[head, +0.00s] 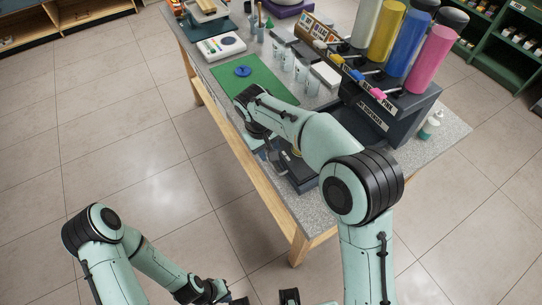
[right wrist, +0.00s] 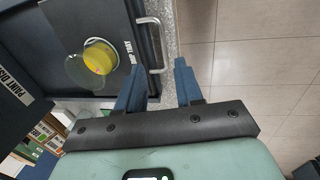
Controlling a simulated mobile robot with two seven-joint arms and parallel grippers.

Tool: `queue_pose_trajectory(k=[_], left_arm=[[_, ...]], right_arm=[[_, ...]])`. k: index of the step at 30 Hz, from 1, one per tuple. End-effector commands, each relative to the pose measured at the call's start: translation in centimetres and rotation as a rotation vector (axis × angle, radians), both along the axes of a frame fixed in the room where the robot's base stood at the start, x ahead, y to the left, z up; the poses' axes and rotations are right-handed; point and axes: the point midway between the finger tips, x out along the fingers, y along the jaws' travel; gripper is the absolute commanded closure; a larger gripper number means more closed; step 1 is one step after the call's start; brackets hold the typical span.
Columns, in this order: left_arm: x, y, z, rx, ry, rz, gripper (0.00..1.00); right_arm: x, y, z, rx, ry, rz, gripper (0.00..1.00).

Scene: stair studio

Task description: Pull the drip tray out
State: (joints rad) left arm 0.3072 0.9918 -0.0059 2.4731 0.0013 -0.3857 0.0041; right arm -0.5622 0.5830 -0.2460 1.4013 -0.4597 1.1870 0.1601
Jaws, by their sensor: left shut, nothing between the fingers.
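The drip tray (right wrist: 112,25) is a dark slab with a white label and a silver U-shaped handle (right wrist: 153,45) on its front edge. In the head view the tray (head: 298,179) shows at the table edge, partly behind my right arm. A clear cup with yellow paint (right wrist: 98,57) stands on it. My right gripper (right wrist: 160,65) is open, with its blue fingertips either side of the handle's near end; contact cannot be told. My left gripper (head: 240,299) is shut and empty, low at the bottom edge, away from the table.
The paint dispenser (head: 385,105) with several coloured cylinders stands over the tray. A green mat (head: 250,85) with a blue disc and several clear cups (head: 301,70) lie farther along the speckled table (head: 318,213). The floor left of the table is clear.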

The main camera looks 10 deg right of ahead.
Motion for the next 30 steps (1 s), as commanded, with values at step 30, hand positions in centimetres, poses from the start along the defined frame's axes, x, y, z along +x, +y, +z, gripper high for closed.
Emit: queue_pose_trajectory(k=[30], left_arm=[[0.6,0.0,1.0,0.0,-0.008,0.0,1.0]], right_arm=[[-0.4,1.0,5.9,0.0,0.0,0.0,0.64]])
